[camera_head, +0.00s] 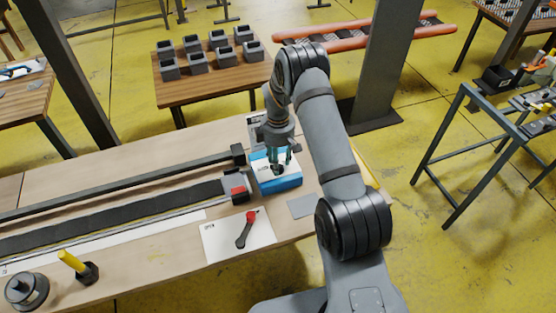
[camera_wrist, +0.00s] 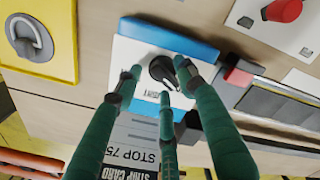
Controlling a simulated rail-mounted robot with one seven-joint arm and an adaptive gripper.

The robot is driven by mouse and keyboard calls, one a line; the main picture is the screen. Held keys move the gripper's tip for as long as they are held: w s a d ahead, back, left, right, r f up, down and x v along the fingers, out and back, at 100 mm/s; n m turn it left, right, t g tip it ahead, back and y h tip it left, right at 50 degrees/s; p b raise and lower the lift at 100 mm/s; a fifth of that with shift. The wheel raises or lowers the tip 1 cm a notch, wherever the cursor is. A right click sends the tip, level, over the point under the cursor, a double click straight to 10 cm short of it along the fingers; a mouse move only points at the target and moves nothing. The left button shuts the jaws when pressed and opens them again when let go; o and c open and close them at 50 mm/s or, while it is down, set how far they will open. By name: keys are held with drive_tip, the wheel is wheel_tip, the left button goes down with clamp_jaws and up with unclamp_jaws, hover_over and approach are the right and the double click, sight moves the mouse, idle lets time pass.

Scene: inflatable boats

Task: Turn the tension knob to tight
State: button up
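A black tension knob (camera_wrist: 165,72) with a pale pointer line sits on the white top of a blue-edged box (camera_wrist: 195,45). Printed lettering beside the knob is partly hidden by my fingers, so I cannot read the setting. In the head view the blue box (camera_head: 280,185) stands at the right end of the bench, and the knob is small and mostly covered. My gripper (camera_wrist: 158,80) points down at the box, its green fingers spread around the knob. Some gap shows between fingertips and knob; contact is unclear. It also shows in the head view (camera_head: 279,163).
A red-handled lever (camera_head: 246,230) on a white plate lies in front of the box. A dark belt track (camera_head: 120,217) with a red-ended block runs left. A printed strip card (camera_wrist: 130,150) and a yellow plate (camera_wrist: 65,40) with a grey ring lie near the box.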

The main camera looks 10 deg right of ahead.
drive_tip(key=c, duration=0.4)
clamp_jaws()
